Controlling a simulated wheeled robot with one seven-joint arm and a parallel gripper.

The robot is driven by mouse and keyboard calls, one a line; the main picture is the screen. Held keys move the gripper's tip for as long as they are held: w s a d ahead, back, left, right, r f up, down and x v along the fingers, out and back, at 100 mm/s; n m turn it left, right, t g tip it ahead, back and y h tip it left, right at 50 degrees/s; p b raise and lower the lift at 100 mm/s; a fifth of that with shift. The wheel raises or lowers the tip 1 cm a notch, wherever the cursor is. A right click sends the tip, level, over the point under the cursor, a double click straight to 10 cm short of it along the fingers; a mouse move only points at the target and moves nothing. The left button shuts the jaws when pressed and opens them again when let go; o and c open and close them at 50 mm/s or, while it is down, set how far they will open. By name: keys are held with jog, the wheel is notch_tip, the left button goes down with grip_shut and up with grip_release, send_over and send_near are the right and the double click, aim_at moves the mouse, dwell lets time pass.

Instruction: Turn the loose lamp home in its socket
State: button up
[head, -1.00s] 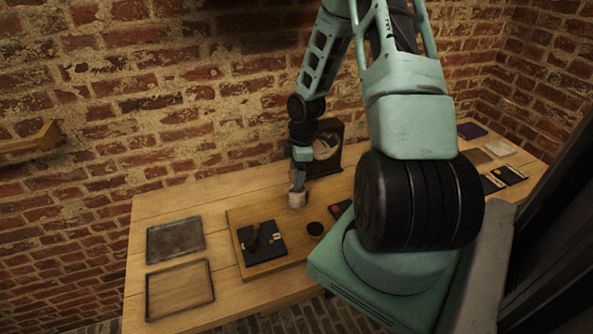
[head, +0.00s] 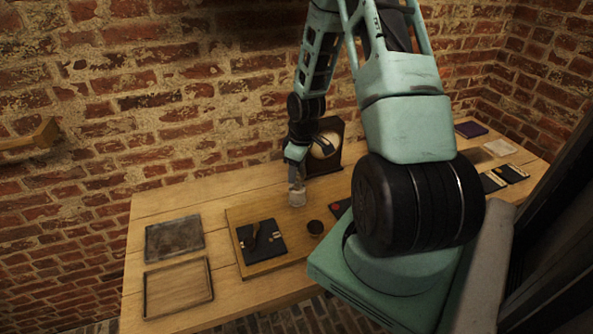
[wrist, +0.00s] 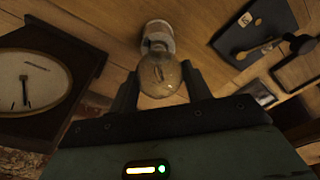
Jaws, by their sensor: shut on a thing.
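The lamp (wrist: 160,76), a clear glass bulb, sits at the pale round socket (wrist: 157,36) in the wrist view. My gripper (wrist: 160,84) has one finger on each side of the glass and is shut on it. In the head view my gripper (head: 296,184) is small and points down at the socket (head: 297,199), near the back of the wooden board (head: 238,216). The glass cannot be made out there. The threads are hidden, so I cannot tell how deep the lamp sits.
A dark-cased clock (head: 325,148) stands close behind my gripper. A black plate with a switch lever (head: 262,242) and a dark cup (head: 315,228) are in front. Two shallow trays (head: 174,238) (head: 178,288) lie at left. My arm hides the table's middle right.

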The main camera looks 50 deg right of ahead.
jog(key=m, duration=0.5)
jog(key=shift+m+h+b, duration=0.3)
jog(key=shift+h+b, duration=0.05)
jog(key=shift+h, duration=0.05)
jog(key=shift+m, duration=0.5)
jog(key=m, duration=0.3)
jog(key=shift+r+m, duration=0.1)
jog(key=shift+m, duration=0.3)
jog(key=shift+d+m+h, duration=0.1)
jog(key=shift+m+h, duration=0.2)
jog(key=shift+m, duration=0.6)
jog(key=o, duration=1.2)
jog(key=shift+c, duration=0.2)
